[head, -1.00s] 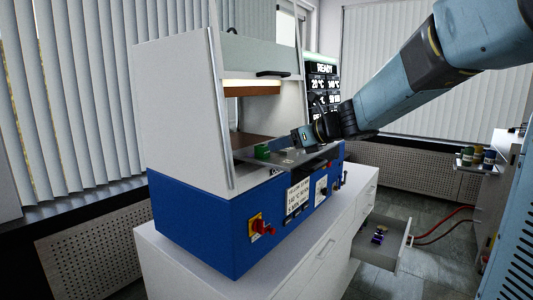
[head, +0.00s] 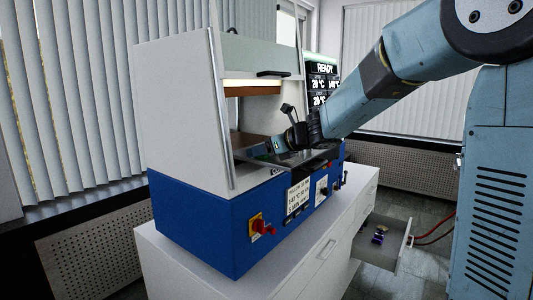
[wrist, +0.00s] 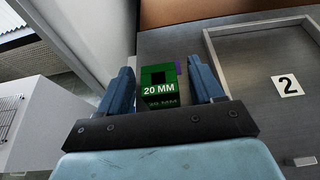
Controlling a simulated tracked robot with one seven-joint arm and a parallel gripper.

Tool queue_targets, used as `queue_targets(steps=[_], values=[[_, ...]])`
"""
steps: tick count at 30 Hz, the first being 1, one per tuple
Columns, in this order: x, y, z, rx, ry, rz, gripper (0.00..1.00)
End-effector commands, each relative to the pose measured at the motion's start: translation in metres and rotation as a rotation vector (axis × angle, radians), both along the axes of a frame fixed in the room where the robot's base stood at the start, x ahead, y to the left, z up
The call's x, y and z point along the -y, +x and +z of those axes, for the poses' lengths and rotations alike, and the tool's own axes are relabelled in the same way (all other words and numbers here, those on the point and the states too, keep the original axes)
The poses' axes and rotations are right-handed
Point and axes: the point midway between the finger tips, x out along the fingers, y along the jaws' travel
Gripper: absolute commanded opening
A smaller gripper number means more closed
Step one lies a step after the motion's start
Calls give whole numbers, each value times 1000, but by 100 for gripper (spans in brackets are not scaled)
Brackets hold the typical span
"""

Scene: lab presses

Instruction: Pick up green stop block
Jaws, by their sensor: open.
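The green stop block (wrist: 160,82), marked "20 MM", stands on a grey metal surface between the two fingers of my gripper (wrist: 161,85) in the wrist view. The fingers are open, with a gap showing on each side of the block. In the head view my gripper (head: 272,148) is at the front opening of the blue and white press (head: 205,215). The block is mostly hidden behind the gripper there. A small purple thing (wrist: 178,68) shows just behind the block in the wrist view.
A metal plate marked "2" (wrist: 270,75) lies right of the block. The press's raised front guard (head: 260,60) is above my arm. A display reading "READY" (head: 322,70) stands behind. An open drawer (head: 385,245) juts out at the lower right.

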Motion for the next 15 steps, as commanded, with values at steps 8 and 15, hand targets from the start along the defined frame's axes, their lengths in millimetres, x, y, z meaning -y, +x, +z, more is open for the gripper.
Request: queue_targets(steps=[8,15], values=[[1,0,0,0,0,0,50],[1,0,1,0,0,-1,27]])
